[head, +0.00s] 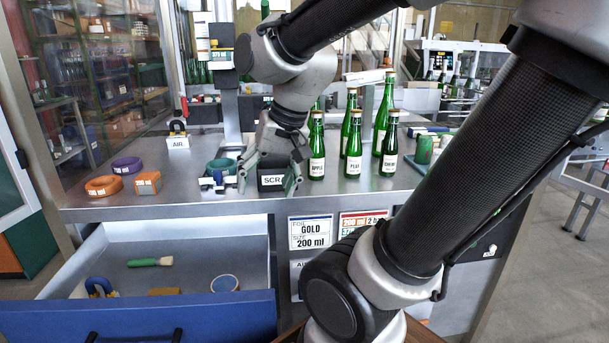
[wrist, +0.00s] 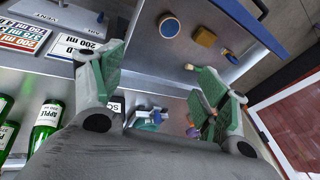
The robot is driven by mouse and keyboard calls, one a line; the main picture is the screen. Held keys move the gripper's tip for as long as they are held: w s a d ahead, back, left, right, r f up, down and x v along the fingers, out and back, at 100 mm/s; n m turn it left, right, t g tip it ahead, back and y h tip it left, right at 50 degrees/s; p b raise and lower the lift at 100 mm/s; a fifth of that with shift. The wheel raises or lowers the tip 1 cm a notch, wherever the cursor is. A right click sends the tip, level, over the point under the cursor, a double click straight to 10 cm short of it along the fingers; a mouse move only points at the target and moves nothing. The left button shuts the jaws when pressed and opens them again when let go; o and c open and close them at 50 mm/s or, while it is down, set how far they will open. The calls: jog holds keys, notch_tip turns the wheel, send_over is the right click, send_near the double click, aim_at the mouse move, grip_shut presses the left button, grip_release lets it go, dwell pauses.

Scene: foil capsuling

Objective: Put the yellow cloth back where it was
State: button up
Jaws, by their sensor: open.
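My gripper (head: 268,178) is open over the front edge of the steel bench, with its fingers on either side of the black SCRAP box (head: 272,181). It is empty, and its green finger pads also show wide apart in the wrist view (wrist: 158,72). A small yellow-brown piece (head: 164,291) lies in the open drawer (head: 75,262), mostly hidden by the drawer front. It shows as a yellow-brown block in the wrist view (wrist: 205,37). It may be the yellow cloth, but I cannot tell. I see no other clear yellow cloth.
The drawer also holds a green-handled brush (head: 150,262), a round tin (head: 224,284) and a blue-handled tool (head: 99,287). Several green bottles (head: 354,149) stand right of my gripper.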

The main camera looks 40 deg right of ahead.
jog(key=s+d+r+n+h, duration=0.1)
jog(key=s+d+r+n, duration=0.1)
jog(key=s+d+n, duration=0.2)
jog(key=shift+s+d+n+h, duration=0.3)
jog(key=shift+s+d+h, duration=0.15)
jog(key=shift+s, duration=0.65)
